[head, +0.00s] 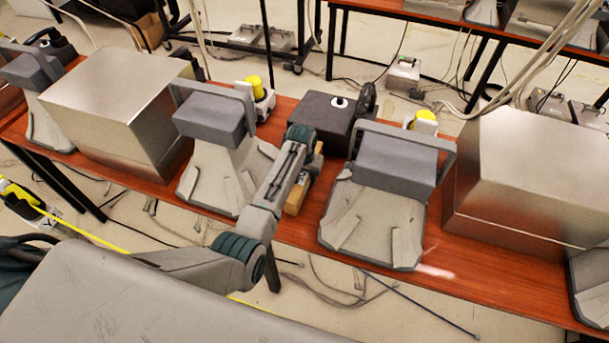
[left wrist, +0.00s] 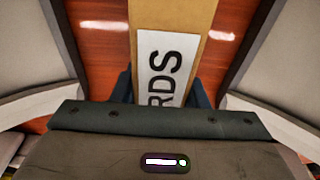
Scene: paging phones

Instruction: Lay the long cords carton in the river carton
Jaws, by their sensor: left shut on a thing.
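The long cords carton is a narrow tan box (head: 297,196) on the red-brown table between two grey phone-like units. In the left wrist view the carton (left wrist: 203,20) runs up the middle, with a white label ending in "RDS". My left gripper (left wrist: 162,92) is shut on it, a dark finger on each side. In the head view my left forearm and wrist cover much of the carton and the gripper. I cannot tell whether the carton touches the table. No carton marked river can be made out. My right gripper is not in view.
Grey units stand left (head: 222,130) and right (head: 385,195) of the carton. A black box (head: 325,113) sits behind it. Large metal boxes (head: 125,105) and (head: 540,175) stand farther out. Cables lie on the floor. A bare table strip shows at front right (head: 470,262).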

